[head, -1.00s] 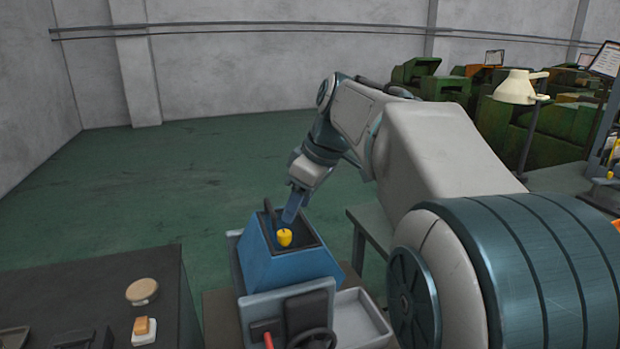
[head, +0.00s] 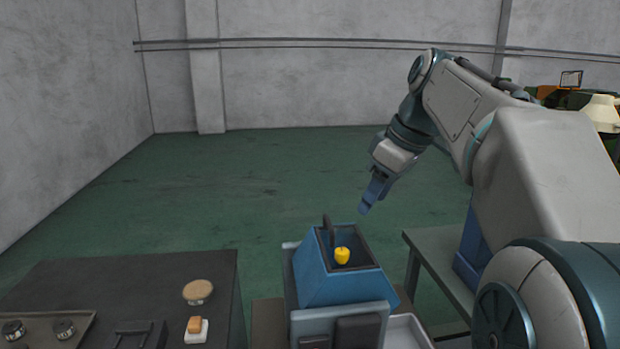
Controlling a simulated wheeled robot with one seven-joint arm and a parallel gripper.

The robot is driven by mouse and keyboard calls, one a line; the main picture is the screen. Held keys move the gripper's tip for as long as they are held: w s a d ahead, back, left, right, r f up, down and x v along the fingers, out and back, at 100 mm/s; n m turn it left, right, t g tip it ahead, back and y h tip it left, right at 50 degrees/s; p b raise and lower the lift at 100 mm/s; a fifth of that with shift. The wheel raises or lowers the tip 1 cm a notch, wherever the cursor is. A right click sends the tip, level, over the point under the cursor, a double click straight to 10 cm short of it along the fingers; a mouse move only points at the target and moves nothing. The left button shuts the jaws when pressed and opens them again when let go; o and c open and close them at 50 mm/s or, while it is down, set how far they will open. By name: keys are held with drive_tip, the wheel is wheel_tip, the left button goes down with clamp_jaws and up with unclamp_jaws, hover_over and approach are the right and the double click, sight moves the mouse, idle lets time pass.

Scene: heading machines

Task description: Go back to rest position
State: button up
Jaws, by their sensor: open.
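My gripper (head: 369,203) hangs at the end of my raised arm, above and to the right of a blue open-topped bin (head: 340,288). The jaws are open, and nothing shows between them. A yellow apple-like object (head: 342,256) sits in the top opening of the bin, apart from the gripper. A dark upright piece (head: 328,231) stands at the bin's back left corner.
A dark table (head: 120,285) at the left bears a round tan lid (head: 198,291), a white dish (head: 197,334) with an orange-brown block, and a panel with knobs (head: 45,328). A grey bench (head: 440,252) stands right of the bin. Green floor (head: 250,190) lies open behind.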

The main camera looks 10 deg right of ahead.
drive_tip(key=s+a+f+m+h, duration=0.1)
drive_tip(key=s+f+m, duration=0.3)
drive_tip(key=s+f, duration=0.4)
drive_tip(key=s+a+f+m+h, duration=0.2)
drive_tip(key=s+f+m, duration=0.3)
drive_tip(key=s+f, duration=0.4)
wheel_tip(320, 180, down, 7)
drive_tip(key=shift+a+r, duration=0.1)
drive_tip(key=shift+a, duration=0.7)
drive_tip(key=shift+s, duration=0.1)
